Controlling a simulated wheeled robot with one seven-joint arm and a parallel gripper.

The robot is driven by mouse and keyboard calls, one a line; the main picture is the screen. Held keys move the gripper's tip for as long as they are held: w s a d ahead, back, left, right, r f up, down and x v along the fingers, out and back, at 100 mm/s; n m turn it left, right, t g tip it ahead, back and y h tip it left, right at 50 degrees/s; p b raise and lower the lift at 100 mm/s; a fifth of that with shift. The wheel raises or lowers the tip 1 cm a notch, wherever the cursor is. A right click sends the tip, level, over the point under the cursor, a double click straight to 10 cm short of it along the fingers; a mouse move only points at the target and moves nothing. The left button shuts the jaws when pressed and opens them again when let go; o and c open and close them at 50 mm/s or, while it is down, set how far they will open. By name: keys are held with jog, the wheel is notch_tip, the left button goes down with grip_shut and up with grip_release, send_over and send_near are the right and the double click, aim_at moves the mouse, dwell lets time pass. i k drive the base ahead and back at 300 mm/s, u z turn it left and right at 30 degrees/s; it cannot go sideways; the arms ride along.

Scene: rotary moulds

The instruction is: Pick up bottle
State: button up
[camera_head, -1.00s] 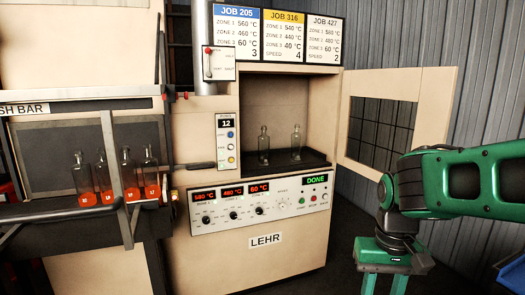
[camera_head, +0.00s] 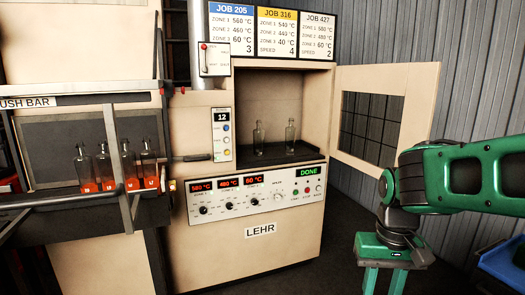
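Two clear glass bottles stand upright inside the open lehr chamber: a left one (camera_head: 258,138) and a right one (camera_head: 290,136). They rest apart on the dark chamber floor (camera_head: 275,157). Several more clear bottles (camera_head: 127,160) with glowing orange bases stand at the left behind the push bar rail. My gripper (camera_head: 394,285) hangs at the lower right, below my green arm, well to the right of and below the chamber. Its green fingers point down with a gap between them, and nothing shows between them. The fingertips are cut off by the bottom edge.
The lehr door (camera_head: 385,118) is swung open to the right of the chamber, near my arm. The control panel (camera_head: 257,193) below the chamber reads DONE. A metal rail (camera_head: 60,198) fronts the left bottles. A blue bin (camera_head: 503,262) stands at the lower right.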

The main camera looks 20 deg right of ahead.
aim_at(258, 133)
jog(key=u, duration=0.05)
jog(key=k, duration=0.3)
jog(key=z, duration=0.85)
jog(key=i, duration=2.7)
jog(key=u, duration=0.7)
